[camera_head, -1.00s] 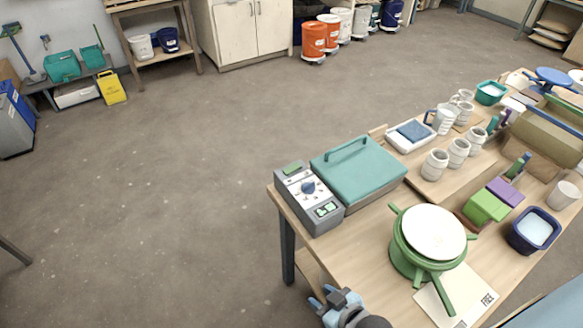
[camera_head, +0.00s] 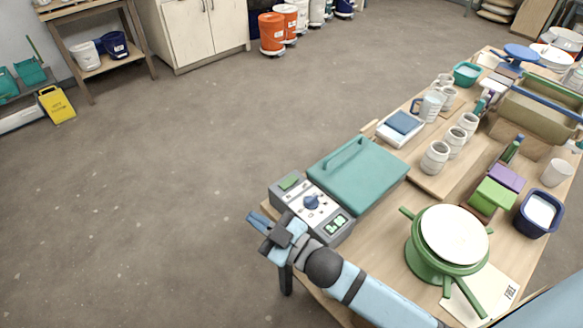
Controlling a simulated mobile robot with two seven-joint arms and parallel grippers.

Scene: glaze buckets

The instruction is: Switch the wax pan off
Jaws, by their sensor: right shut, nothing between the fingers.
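The wax pan (camera_head: 358,174) is a teal lidded box with a handle on top, at the table's left end. My right gripper (camera_head: 257,223) is shut and empty, just left of the control box and past the table's edge. My right arm crosses the near table corner and hides part of it. My left gripper is not in view.
A green pot-like stand with a white disc (camera_head: 454,233) stands right of my right arm. White jars (camera_head: 435,158), a tray with a blue block (camera_head: 402,127) and a navy tub (camera_head: 537,213) stand farther along the table.

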